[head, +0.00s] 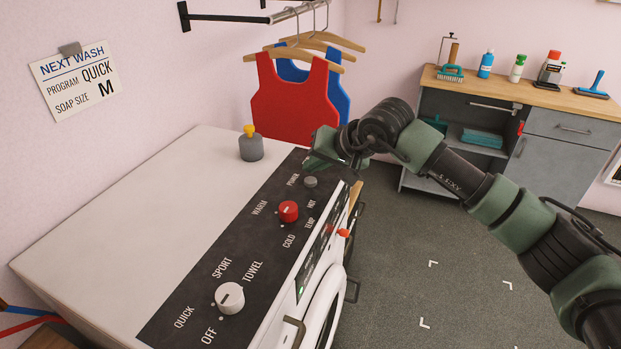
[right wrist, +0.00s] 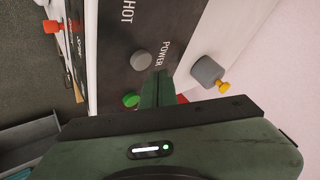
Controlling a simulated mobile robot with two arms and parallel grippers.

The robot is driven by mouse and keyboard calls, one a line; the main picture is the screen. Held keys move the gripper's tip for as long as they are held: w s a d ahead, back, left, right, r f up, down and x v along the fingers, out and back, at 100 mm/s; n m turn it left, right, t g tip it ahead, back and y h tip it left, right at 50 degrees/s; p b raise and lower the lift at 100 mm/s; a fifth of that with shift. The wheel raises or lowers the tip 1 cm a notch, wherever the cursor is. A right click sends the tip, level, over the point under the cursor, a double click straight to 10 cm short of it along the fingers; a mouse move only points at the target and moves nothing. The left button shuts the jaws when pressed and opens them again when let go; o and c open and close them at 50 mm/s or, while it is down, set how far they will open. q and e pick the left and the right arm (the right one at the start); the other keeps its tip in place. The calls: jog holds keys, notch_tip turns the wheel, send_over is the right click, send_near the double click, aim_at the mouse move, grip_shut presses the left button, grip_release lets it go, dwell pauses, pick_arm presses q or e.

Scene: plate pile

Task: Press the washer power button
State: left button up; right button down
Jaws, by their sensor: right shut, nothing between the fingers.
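The washer (head: 130,215) has a dark control panel on top. Its round grey power button (head: 310,182), beside the word POWER, also shows in the right wrist view (right wrist: 141,60). My right gripper (head: 318,158) is shut and empty near the panel's far end, just beyond the button. In the right wrist view its closed green fingers (right wrist: 157,88) are close to the button but appear apart from it. A round green piece (right wrist: 131,100) shows beside the fingers; in the head view my gripper seems to hide it. My left gripper is not in view.
A grey bottle with a yellow top (head: 251,147) stands on the washer near the gripper. The panel also has a red temperature knob (head: 288,211) and a white program knob (head: 230,297). Red clothing (head: 295,100) hangs behind. A workbench (head: 520,92) stands at the right.

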aim_at(314, 182)
jog(key=shift+r+p, duration=0.5)
jog(key=shift+r, duration=2.05)
